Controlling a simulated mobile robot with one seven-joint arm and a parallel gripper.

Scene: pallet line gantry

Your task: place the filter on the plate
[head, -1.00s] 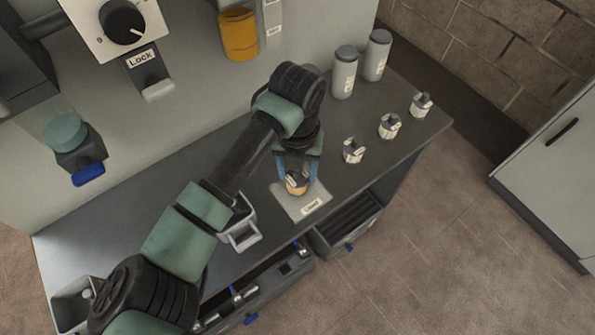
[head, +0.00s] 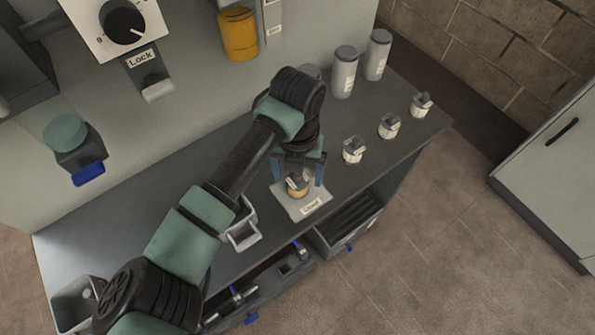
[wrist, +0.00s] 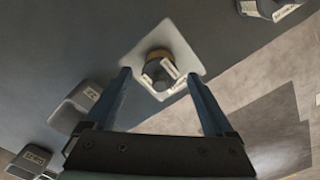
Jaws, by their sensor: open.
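The filter (head: 298,187), a short round piece with a yellow-orange band and a grey handle on top, stands upright on the pale labelled plate (head: 311,207) on the bench. In the wrist view the filter (wrist: 159,70) sits near the middle of the square plate (wrist: 190,48). My gripper (head: 299,180) is open, its blue fingers on either side of the filter with gaps to it. In the wrist view the fingers (wrist: 158,80) are spread wide and hold nothing.
Several similar pieces with white bands stand in a row to the right, the nearest (head: 353,151) close to the plate. Two grey canisters (head: 345,72) stand behind. A grey bin (head: 243,236) is left of the plate. Open drawers (head: 347,222) jut out below the bench's front edge.

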